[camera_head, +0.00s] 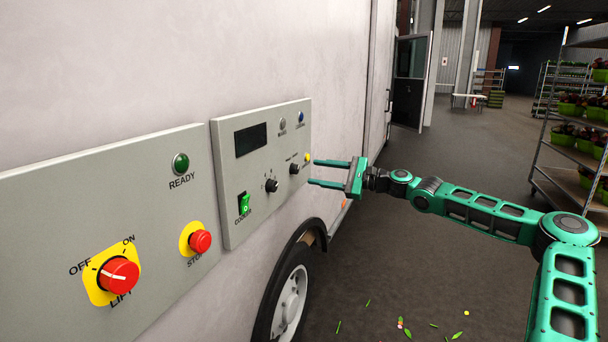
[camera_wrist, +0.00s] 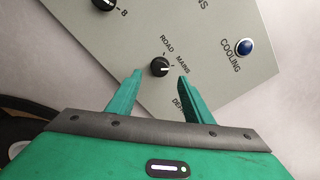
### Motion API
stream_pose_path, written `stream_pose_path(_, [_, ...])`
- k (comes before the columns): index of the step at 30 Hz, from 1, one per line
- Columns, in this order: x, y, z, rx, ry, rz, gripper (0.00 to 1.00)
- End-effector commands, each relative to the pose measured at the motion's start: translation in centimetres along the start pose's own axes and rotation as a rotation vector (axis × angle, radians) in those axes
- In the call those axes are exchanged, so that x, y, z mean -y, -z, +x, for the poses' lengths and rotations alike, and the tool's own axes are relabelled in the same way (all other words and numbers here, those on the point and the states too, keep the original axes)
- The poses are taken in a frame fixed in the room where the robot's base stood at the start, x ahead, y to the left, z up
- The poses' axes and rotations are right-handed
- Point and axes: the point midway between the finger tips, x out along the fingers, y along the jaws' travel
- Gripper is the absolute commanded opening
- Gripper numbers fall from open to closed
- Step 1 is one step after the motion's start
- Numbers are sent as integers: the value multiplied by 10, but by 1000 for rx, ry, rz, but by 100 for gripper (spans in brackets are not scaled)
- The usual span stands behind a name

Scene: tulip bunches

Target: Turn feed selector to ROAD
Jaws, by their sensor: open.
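The feed selector (camera_wrist: 159,67) is a small black knob on a grey control panel, with ROAD, MAINS and a partly hidden label starting DEF printed around it. Its white pointer mark lies between the knob's centre and the MAINS side in the wrist view. In the head view the selector (camera_head: 294,169) shows as a small dark knob near the panel's right side. My gripper (camera_wrist: 157,88) is open and empty, its two green fingers on either side of the knob's lower side and apart from it. In the head view my gripper (camera_head: 313,172) reaches the panel's right edge from the right.
The panel (camera_head: 232,205) also carries a display (camera_head: 251,140), a green COOLING-side rocker switch (camera_head: 244,203), another black knob (camera_head: 271,185) and a blue COOLING button (camera_wrist: 243,47). A larger panel with a red LIFT knob (camera_head: 119,275) and STOP button (camera_head: 200,241) is left. Plant racks stand right.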

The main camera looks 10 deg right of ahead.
Motion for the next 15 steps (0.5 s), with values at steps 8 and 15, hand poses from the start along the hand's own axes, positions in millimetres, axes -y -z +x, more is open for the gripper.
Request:
stream_pose_path(8, [-1,0,45,0,-2,1,46])
stream_pose_path(15, [-1,0,60,0,-2,0,46])
